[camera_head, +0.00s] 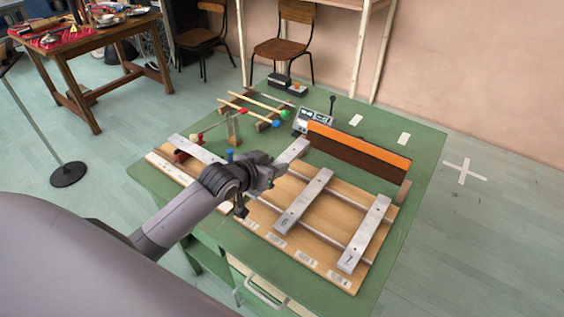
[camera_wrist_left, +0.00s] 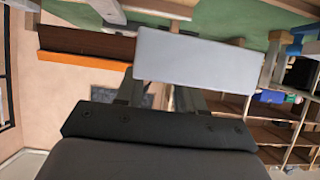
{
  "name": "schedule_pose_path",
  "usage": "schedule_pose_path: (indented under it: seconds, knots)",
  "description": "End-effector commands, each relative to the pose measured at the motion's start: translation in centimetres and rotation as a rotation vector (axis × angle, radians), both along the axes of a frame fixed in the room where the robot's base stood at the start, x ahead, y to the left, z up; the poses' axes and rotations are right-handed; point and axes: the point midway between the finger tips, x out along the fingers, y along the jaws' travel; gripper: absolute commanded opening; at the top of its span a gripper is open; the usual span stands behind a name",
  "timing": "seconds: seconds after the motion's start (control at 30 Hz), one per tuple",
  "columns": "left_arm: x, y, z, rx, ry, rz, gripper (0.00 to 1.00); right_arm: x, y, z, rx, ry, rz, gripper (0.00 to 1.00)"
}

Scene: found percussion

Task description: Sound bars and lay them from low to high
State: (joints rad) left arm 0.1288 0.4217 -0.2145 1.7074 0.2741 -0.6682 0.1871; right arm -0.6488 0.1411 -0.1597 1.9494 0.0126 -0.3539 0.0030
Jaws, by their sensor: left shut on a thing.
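My left gripper (camera_head: 268,172) is over the wooden board (camera_head: 262,214) on the green table. It is shut on a flat silver bar, seen close up in the left wrist view (camera_wrist_left: 193,60). In the head view a metal bar (camera_head: 293,150) shows just beyond the fingers; I cannot tell whether it is the held one. Two silver bars lie across the board's rails, one in the middle (camera_head: 304,200) and one at the right (camera_head: 364,233). Another bar (camera_head: 195,148) lies at the left, partly near the arm. My right gripper is not in view.
Mallets with coloured heads (camera_head: 257,102) lie on a rack at the back. A small device with a display (camera_head: 313,120) stands beside a long orange-topped brown block (camera_head: 358,148). Pale labels (camera_head: 307,264) line the board's front edge. The table's right front is clear.

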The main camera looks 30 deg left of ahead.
Motion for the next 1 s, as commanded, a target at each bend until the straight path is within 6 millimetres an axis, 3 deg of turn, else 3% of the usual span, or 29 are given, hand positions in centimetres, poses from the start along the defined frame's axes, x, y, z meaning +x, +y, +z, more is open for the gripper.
schedule_pose_path:
  seconds: [0.37, 0.8, 1.0]
  knots:
    - [0.0, -0.1, -0.7, 0.0, -0.001, -0.001, 0.0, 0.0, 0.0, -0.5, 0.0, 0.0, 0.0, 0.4]
    - [0.0, -0.1, -5.1, 0.0, 0.0, -0.001, 0.0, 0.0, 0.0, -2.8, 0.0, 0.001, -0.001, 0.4]
    - [0.0, -0.1, -6.1, 0.0, -0.002, -0.002, 0.0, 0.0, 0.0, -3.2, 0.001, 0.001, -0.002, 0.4]
